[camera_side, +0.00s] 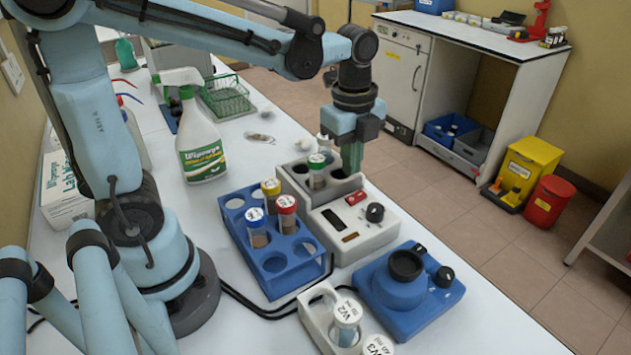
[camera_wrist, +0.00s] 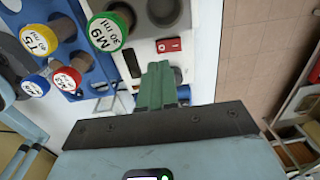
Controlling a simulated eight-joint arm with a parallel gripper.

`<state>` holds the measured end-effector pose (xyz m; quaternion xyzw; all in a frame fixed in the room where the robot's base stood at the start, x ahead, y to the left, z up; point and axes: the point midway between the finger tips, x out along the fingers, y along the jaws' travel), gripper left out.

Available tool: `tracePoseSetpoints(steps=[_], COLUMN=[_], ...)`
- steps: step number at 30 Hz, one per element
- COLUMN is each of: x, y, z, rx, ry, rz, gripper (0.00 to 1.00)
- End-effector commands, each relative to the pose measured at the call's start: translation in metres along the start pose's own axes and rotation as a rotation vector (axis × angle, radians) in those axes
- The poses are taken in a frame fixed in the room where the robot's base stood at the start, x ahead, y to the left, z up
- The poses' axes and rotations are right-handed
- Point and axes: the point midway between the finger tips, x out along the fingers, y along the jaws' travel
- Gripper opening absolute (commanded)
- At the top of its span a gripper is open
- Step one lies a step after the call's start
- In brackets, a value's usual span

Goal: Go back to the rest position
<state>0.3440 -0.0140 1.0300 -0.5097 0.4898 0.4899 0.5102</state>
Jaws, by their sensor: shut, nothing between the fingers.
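My gripper (camera_side: 352,158) is shut and empty, its green fingers pointing down at the right end of the grey heating block (camera_side: 345,187). In the wrist view the shut green fingers (camera_wrist: 157,85) show in front of the block's control panel. A green-capped vial (camera_side: 317,170) stands in a hole of the block, beside my fingers and apart from them. In the wrist view its green cap (camera_wrist: 109,30) lies to the upper left of the fingers. My fingertips are partly hidden by the block in the side view or very close to it.
A blue rack (camera_side: 277,263) holds yellow, red and blue-capped vials. A blue mixer (camera_side: 408,285) and a white holder (camera_side: 315,310) with white-capped vials stand in front. A spray bottle (camera_side: 200,140) and a green wire basket (camera_side: 226,97) stand behind. The floor (camera_side: 470,225) at right is open.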

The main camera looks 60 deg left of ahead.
Motion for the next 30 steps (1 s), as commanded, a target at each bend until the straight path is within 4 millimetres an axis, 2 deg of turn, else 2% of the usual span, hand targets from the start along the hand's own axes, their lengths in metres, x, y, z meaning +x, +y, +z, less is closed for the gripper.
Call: tracePoseSetpoints(steps=[9,15,30], x=[0.041,0.058,0.065], y=[-0.007,-0.013,-0.015], z=[0.0,0.0,0.0], rx=[0.0,0.0,0.0], ry=[0.0,0.0,0.001], rz=[-0.013,-0.031,-0.039], gripper=[0.0,0.0,0.0])
